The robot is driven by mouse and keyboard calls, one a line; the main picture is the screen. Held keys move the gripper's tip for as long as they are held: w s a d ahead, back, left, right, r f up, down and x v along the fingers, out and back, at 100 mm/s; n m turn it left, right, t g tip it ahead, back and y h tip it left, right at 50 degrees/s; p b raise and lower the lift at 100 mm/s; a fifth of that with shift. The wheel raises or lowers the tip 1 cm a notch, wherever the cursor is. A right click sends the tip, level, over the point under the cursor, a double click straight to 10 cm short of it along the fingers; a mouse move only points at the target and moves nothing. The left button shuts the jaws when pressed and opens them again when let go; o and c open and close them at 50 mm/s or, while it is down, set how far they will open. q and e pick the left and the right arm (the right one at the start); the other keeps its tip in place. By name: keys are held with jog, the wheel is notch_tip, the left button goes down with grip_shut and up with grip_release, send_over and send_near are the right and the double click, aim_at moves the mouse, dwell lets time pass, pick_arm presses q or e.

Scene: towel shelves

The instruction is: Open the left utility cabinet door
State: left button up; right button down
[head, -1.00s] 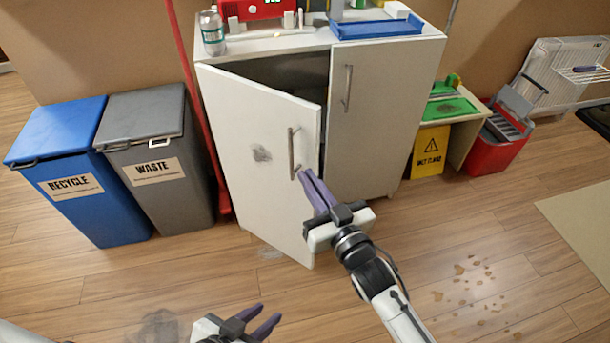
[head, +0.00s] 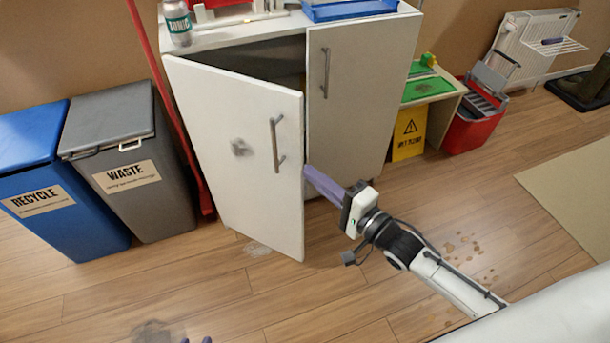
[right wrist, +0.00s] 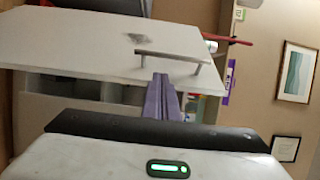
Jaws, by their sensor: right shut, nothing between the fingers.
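The left utility cabinet door (head: 215,150) is white, with a grey smudge, and stands ajar with a dark gap above it. Its upright metal handle (head: 276,145) is near the free edge. My right gripper (head: 308,172) is shut and empty, its purple fingers at the door's free edge, right of the handle. Whether they touch the door is unclear. In the right wrist view the fingers (right wrist: 161,82) overlap the edge of the door (right wrist: 90,45), close to the handle (right wrist: 168,56). Only the purple fingertips of my left gripper (head: 197,340) show at the bottom edge.
The right cabinet door (head: 360,100) is closed. A grey waste bin (head: 125,160) and a blue recycle bin (head: 50,190) stand left, with a red pole (head: 160,80) beside the cabinet. A yellow sign (head: 409,135) stands right. The floor in front is clear apart from stains.

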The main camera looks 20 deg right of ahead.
aim_at(292, 161)
pick_arm(q)
jog(key=shift+f+b, duration=0.5)
jog(key=shift+f, duration=0.05)
pick_arm(e)
jog(key=x, duration=0.7)
jog(key=shift+w+a, duration=0.15)
jog(key=shift+w, duration=0.05)
pick_arm(q)
jog(key=shift+s+r, duration=0.1)
pick_arm(e)
jog(key=shift+s+a, duration=0.1)
